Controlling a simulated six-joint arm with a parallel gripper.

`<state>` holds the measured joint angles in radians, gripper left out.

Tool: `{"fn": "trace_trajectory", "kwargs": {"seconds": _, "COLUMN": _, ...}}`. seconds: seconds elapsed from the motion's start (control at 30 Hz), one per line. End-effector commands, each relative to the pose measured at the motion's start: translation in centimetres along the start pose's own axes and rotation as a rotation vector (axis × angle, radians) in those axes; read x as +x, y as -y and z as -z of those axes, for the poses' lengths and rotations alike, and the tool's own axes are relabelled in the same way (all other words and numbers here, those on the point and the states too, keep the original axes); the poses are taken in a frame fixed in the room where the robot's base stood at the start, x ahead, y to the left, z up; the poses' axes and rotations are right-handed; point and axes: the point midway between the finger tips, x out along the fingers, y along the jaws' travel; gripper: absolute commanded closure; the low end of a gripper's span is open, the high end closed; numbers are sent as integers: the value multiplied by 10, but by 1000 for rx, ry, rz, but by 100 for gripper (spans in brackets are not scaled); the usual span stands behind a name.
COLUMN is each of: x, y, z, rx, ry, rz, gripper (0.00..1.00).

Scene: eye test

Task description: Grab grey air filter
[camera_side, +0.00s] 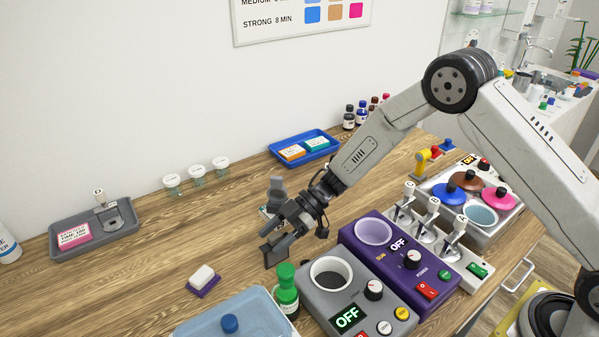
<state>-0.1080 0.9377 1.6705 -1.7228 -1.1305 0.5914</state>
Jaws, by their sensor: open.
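I cannot pick out a grey air filter for certain. My gripper (273,250) is open and empty above the wooden worktop, left of the grey machine. A small grey piece (277,188) shows just behind my gripper; I cannot tell whether it is a separate thing or part of my gripper. The grey machine (372,312) has a white-rimmed round opening (331,273) with a dark inside, and its display reads OFF. A grey tray (122,238) at the left holds a pink box (74,235) and a small grey item with a white top (107,211).
A green-capped bottle (287,292) stands close below my gripper. A purple machine (400,262) is at its right. A white block on a purple base (203,279), a clear blue-tinted bin (262,316), jars (197,174) and a blue tray (325,151) surround it. The wood at left centre is clear.

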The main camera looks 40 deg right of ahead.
Motion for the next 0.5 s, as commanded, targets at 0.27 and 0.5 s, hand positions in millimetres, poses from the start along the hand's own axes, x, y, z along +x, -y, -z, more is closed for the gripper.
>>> {"fn": "trace_trajectory", "kwargs": {"seconds": 0.27, "x": 0, "y": 0, "z": 0, "rx": 0, "ry": 0, "rz": 0, "gripper": 34}}
{"fn": "trace_trajectory", "kwargs": {"seconds": 0.5, "x": 0, "y": 0, "z": 0, "rx": 0, "ry": 0, "rz": 0, "gripper": 88}}
